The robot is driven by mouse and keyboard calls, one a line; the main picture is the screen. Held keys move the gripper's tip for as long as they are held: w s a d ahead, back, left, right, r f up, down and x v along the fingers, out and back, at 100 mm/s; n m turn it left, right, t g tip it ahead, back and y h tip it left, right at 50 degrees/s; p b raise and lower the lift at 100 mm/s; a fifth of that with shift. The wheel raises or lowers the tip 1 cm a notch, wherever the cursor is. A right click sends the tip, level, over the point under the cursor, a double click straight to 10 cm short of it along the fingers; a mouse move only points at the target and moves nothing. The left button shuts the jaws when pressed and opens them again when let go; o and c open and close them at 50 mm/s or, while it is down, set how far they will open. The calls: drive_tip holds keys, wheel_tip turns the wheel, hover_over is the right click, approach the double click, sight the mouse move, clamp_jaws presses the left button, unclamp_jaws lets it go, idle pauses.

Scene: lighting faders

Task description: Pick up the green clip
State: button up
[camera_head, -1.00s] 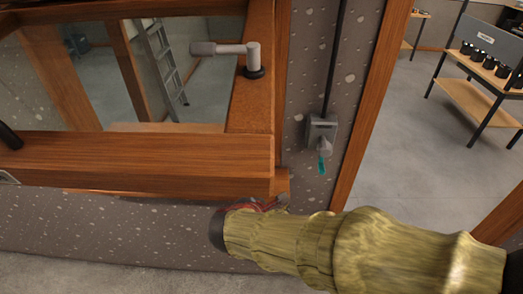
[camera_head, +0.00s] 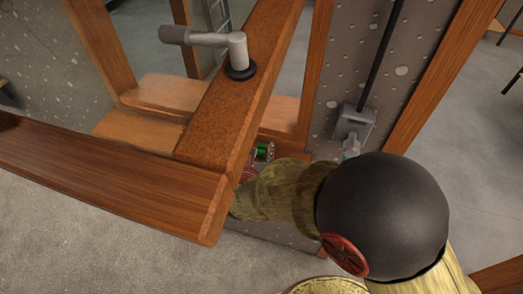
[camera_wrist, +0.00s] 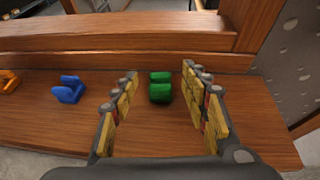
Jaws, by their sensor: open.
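The green clip (camera_wrist: 160,88) sits on a wooden ledge in the wrist view. My gripper (camera_wrist: 159,76) is open, with one finger on each side of the clip and a gap to both. The clip appears roughly centred between the fingers, and I cannot tell how far beyond the tips it lies. A small green patch of the clip (camera_head: 262,152) shows in the head view behind the window frame. There, the frame and my arm hide most of my gripper.
A blue clip (camera_wrist: 68,90) and an orange clip (camera_wrist: 9,80) lie to the left on the ledge (camera_wrist: 240,115). A wooden window frame (camera_head: 215,135) with a grey handle (camera_head: 205,40) stands close to my arm. A grey wall box (camera_head: 353,122) is at right.

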drive_tip(key=shift+x, duration=1.2)
drive_tip(key=shift+s, duration=0.1)
drive_tip(key=c, duration=0.3)
drive_tip(key=c, duration=0.7)
